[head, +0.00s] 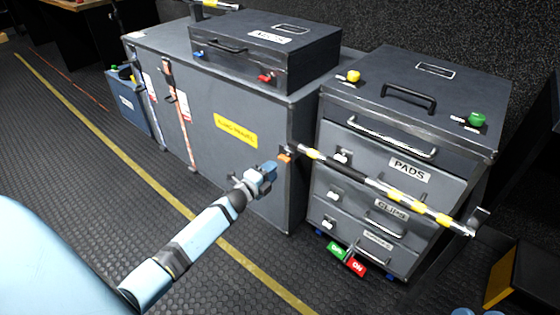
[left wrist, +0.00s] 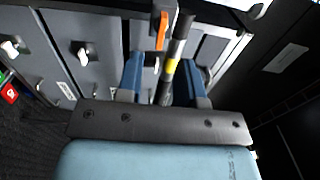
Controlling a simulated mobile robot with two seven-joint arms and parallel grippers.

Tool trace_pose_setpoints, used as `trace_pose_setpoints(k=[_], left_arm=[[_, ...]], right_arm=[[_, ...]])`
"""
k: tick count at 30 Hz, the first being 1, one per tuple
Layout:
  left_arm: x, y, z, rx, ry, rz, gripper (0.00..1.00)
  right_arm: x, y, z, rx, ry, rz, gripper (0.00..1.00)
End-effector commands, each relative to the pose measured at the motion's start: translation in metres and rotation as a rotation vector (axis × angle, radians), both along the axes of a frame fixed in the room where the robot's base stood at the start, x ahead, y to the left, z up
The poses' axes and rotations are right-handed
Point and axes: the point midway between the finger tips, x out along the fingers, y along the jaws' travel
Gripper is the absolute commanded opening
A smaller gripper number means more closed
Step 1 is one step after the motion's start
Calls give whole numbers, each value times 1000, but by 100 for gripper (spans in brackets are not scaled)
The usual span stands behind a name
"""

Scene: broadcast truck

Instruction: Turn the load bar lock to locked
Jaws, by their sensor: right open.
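The load bar (head: 390,188) is a black, silver and yellow striped bar across the front of the grey drawer cabinet. Its lock lever (head: 286,157) is a small orange piece at the bar's left end. My left gripper (head: 266,172) is just short of that end. In the left wrist view the orange lever (left wrist: 161,30) stands beside the dark bar, ahead of my left gripper (left wrist: 162,68). The fingers are apart, and the bar shows between them; contact cannot be told.
The drawer cabinet (head: 350,122) has labelled drawers, handles and a yellow and a green knob on top. A large grey case (head: 215,93) with a smaller case (head: 265,48) on it stands to the left. Red and green tags (head: 347,257) hang low. The floor in front is clear.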

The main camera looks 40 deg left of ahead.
Motion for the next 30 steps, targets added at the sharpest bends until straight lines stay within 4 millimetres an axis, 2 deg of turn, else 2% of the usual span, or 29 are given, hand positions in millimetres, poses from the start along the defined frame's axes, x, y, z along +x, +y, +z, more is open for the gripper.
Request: trace_pose_setpoints(k=[2,6,12,30], left_arm=[[-20,1,2,-1,2,-1,34],[-47,3,1,-2,2,0,34],[-69,5,1,-1,0,0,34],[-73,6,0,-1,-1,0,34]], right_arm=[[0,-1,4,-4,2,-7,43],[2,-4,-7,-36,49,-20,43],[3,-7,-17,-64,89,-29,43],[4,-8,-21,-73,98,-31,43]])
